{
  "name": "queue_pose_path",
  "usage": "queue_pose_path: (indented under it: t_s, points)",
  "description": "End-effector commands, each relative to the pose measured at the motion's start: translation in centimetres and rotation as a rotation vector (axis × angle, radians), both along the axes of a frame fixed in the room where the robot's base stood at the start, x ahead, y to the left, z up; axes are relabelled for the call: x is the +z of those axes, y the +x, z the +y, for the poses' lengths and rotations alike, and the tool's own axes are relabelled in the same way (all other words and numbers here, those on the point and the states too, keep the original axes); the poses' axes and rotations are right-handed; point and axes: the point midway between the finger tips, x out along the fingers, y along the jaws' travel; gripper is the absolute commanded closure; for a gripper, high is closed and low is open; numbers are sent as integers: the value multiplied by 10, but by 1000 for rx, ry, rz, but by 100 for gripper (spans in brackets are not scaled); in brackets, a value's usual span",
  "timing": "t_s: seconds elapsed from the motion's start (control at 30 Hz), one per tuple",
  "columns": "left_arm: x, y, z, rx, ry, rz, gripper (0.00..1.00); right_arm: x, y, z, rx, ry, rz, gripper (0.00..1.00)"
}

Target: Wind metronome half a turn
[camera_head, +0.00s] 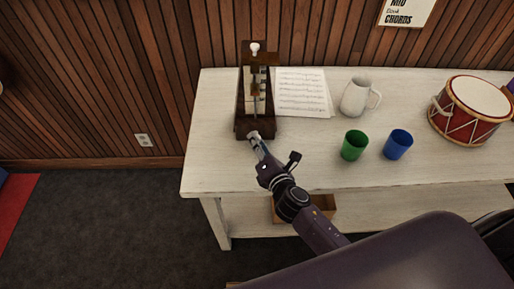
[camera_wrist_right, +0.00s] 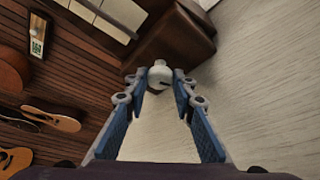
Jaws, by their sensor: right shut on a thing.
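The metronome (camera_head: 241,112) is a dark brown wooden one with a pale weight or cap at its top. It stands upright near the back left of the white table (camera_head: 225,165). My right gripper (camera_head: 256,141) reaches its lower front side from the near side. In the right wrist view, the fingers of the right gripper (camera_wrist_right: 160,84) are closed around a small pale knob (camera_wrist_right: 160,73) on the brown metronome body (camera_wrist_right: 172,43). My left gripper is not in view.
A music sheet (camera_head: 301,92) lies right of the metronome. Further right are a white mug (camera_head: 356,97), a green cup (camera_head: 354,146), a blue cup (camera_head: 398,145) and a red drum (camera_head: 468,118). The tabletop between metronome and green cup is clear. A wooden wall stands behind.

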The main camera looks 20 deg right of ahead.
Motion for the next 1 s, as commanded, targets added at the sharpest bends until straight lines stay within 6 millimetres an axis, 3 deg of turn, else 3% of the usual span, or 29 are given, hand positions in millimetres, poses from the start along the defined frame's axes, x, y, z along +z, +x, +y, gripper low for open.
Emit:
queue_pose_path:
  t_s: [0.03, 0.1, 0.4, 1.0]
  points:
    - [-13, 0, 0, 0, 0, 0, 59, -7, 0, -1, 0, 37, -12, 100]
    - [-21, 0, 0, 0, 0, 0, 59, -7, 0, -1, -1, 91, -26, 100]
    - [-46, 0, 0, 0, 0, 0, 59, -6, -1, -1, -2, 265, -75, 100]
    - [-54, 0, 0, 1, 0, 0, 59, -3, -1, -1, -1, 342, -96, 100]
